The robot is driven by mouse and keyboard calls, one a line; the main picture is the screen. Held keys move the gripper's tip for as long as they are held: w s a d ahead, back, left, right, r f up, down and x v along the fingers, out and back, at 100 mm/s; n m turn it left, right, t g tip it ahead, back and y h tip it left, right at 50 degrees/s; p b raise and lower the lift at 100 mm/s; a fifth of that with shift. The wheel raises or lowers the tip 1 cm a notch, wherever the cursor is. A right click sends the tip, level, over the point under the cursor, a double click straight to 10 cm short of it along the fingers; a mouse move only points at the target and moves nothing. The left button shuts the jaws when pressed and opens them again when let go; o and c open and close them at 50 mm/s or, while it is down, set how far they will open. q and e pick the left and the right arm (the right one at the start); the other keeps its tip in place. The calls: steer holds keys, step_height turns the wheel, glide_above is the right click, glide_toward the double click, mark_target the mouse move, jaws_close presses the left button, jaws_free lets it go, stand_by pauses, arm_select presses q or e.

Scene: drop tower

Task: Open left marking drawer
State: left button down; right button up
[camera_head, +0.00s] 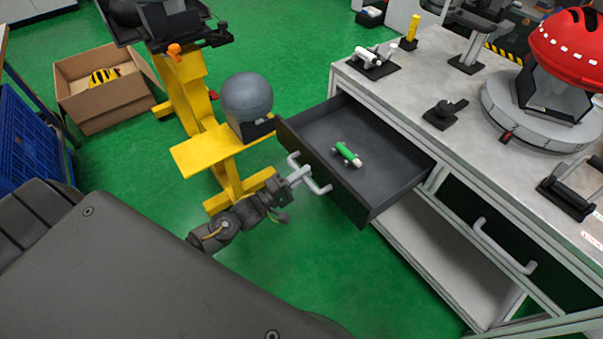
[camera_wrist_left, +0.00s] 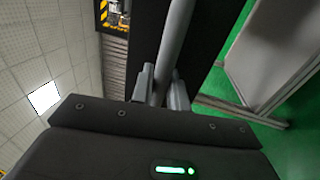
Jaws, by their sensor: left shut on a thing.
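The left marking drawer (camera_head: 318,128) is a dark grey drawer pulled well out of the metal workbench in the head view. A green and white cylindrical tool (camera_head: 347,154) lies inside it. My left gripper (camera_head: 300,175) is shut on the drawer's light grey bar handle (camera_head: 318,187). In the left wrist view the fingers (camera_wrist_left: 160,88) sit on either side of the handle bar (camera_wrist_left: 174,45). My right gripper is not in view.
The workbench (camera_head: 450,75) carries a red helmet (camera_head: 570,45) on a round stand. A second drawer's handle (camera_head: 503,248) is at the right. A yellow stand (camera_head: 207,150) with a grey dome is close left of the open drawer. A cardboard box (camera_head: 105,95) is farther left.

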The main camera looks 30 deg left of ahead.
arm_select(q)
steer(key=c, duration=1.4)
jaws_free()
steer(key=shift+c, duration=0.2)
steer(key=shift+s, duration=0.1)
steer(key=v, duration=1)
steer(key=shift+s+a, duration=0.2)
steer(key=shift+s, duration=0.1)
steer(key=shift+f, duration=0.1)
